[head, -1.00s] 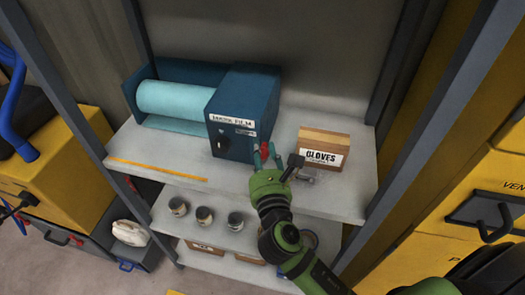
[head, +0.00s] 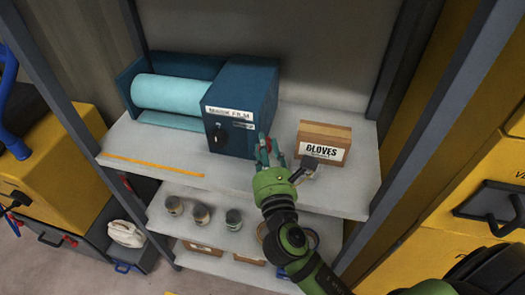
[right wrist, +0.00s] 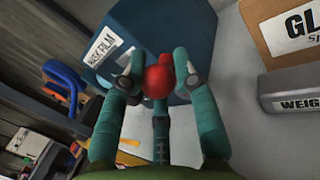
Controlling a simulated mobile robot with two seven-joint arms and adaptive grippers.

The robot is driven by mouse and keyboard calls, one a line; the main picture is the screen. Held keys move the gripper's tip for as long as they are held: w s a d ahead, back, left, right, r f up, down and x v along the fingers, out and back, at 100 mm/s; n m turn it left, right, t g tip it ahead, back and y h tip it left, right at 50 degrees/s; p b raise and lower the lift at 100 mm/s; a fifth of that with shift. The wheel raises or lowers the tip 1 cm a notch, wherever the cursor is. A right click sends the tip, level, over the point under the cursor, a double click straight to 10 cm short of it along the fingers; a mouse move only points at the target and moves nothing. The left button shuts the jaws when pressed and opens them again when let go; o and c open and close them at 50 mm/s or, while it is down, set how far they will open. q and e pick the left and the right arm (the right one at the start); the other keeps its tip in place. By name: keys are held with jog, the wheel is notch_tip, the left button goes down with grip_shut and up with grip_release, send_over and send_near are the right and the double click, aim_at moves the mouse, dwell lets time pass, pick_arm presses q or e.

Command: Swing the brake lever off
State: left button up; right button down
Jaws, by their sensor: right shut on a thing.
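The brake lever shows as a red knob (right wrist: 159,78) at the right side of the blue mask film dispenser (head: 242,105); in the head view the red (head: 264,146) is partly covered by my fingers. The rest of the lever is hidden. My right gripper (head: 268,154) is shut on the red knob, with the teal fingers (right wrist: 160,75) on either side of it in the right wrist view. A light blue film roll (head: 172,94) lies in the dispenser, which has a black dial on its front. My left gripper is not in view.
A gloves box (head: 323,144) stands right of my gripper on the shelf (head: 150,150). A grey block marked as a weight (right wrist: 290,95) sits in front of it. Grey posts (head: 440,110) frame the shelves.

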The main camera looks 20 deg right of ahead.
jog(key=m+b, duration=0.1)
jog(key=d+m+b, duration=0.1)
jog(key=b, duration=0.1)
jog(key=m+t+b, duration=0.1)
jog(key=shift+s+d+f+h, duration=0.15)
jog(key=shift+s+f+h, duration=0.2)
jog(key=shift+h, duration=0.05)
jog(key=shift+s+d+m+t+h+b, duration=0.15)
jog(key=shift+d+m+h+b, duration=0.1)
jog(key=shift+m+b, duration=0.4)
jog(key=shift+s+d+m+t+h+b, duration=0.15)
jog(key=shift+m+h+b, duration=0.1)
jog(key=shift+m+b, duration=0.35)
jog(key=shift+w, duration=0.1)
